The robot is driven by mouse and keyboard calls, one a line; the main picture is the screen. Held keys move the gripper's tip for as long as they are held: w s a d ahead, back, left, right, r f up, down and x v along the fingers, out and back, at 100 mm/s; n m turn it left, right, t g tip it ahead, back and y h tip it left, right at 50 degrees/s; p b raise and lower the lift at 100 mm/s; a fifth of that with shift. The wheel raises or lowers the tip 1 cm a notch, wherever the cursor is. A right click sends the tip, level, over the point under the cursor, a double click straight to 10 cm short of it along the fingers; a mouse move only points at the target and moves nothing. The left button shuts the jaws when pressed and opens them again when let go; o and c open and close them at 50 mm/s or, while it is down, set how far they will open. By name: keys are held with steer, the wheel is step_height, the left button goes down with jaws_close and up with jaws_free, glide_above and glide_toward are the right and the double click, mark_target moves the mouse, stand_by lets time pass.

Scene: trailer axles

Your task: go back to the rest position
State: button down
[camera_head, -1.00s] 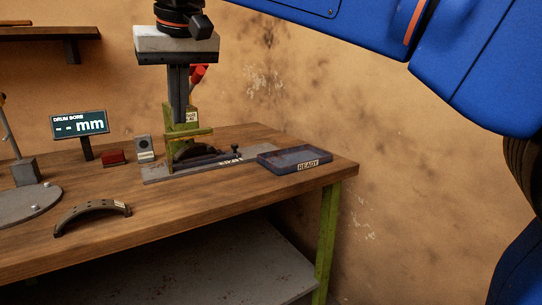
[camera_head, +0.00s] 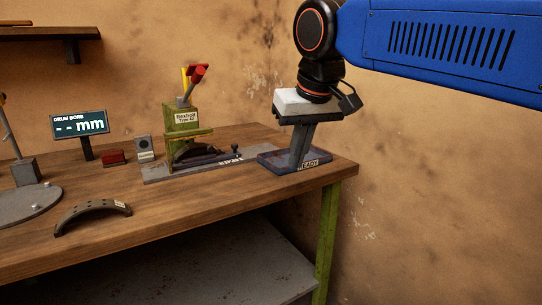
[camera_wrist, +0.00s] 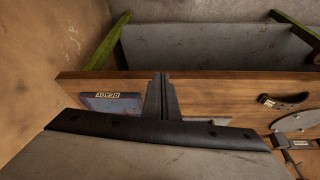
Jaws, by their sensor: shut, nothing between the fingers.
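My gripper (camera_head: 300,150) hangs from my blue arm at the right of the head view, its fingers pointing down. The fingers are together with nothing between them. In the head view they overlap the blue READY tray (camera_head: 266,160) at the bench's right end; whether they are above it or in front of it is hard to tell there. In the wrist view my gripper (camera_wrist: 161,80) points down the middle, and the tray (camera_wrist: 112,104) shows to the left of the fingers, apart from them.
The wooden bench (camera_head: 180,215) holds a green riveting press (camera_head: 183,120) with a red handle, a curved shoe (camera_head: 92,212), a red block (camera_head: 112,158), a DRUM BORE display (camera_head: 80,124) and a round plate (camera_head: 22,206). A wall shelf (camera_head: 45,34) is at upper left. A wall stands behind.

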steer(key=s+d+f+m, duration=0.1)
steer(key=s+d+f, duration=0.2)
steer(key=d+f, duration=0.4)
steer(key=s+d+f+m, duration=0.1)
steer(key=s+d+f, duration=0.3)
steer(key=d+f, duration=0.3)
steer(key=s+d+f+m+h, duration=0.1)
steer(key=s+d+f+m, duration=0.1)
steer(key=s+d+f, duration=0.7)
step_height(320, 180, down, 5)
steer(key=shift+s+d+r+h, duration=0.1)
steer(key=shift+s+d+h, duration=0.2)
steer(key=shift+s, duration=0.25)
